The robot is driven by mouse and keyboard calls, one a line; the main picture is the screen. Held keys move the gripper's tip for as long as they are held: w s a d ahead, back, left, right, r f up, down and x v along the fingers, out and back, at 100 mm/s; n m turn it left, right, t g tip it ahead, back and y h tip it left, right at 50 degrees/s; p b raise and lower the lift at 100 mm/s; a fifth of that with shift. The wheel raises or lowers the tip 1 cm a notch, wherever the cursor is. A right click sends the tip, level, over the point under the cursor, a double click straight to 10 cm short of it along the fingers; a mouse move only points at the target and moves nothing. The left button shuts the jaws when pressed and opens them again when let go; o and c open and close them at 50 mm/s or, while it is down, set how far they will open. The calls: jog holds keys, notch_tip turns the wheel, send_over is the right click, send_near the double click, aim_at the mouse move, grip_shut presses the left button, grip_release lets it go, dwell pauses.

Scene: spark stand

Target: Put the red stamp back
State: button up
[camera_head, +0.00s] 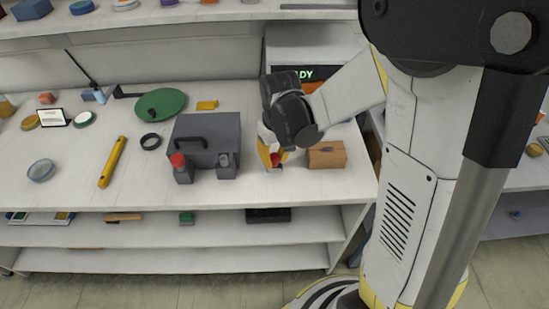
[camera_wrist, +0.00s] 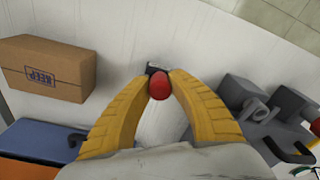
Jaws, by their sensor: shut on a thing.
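My gripper (camera_head: 270,157) points down over the front of the white counter, right of the grey case. In the wrist view its yellow fingertips (camera_wrist: 159,80) are shut on a red-knobbed stamp (camera_wrist: 158,86). A small dark base (camera_wrist: 152,69) shows beyond the knob. The stamp's red also shows in the head view (camera_head: 273,160), low between the fingers. I cannot tell whether its base touches the counter. The grey case (camera_head: 205,132) has a black handle and two grey blocks in front. The left block carries another red-topped piece (camera_head: 178,160).
The counter's front edge is near my gripper.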

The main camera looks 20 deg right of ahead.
jog(key=shift+f, duration=0.3)
jog(key=o, duration=1)
jog(key=shift+c, duration=0.2)
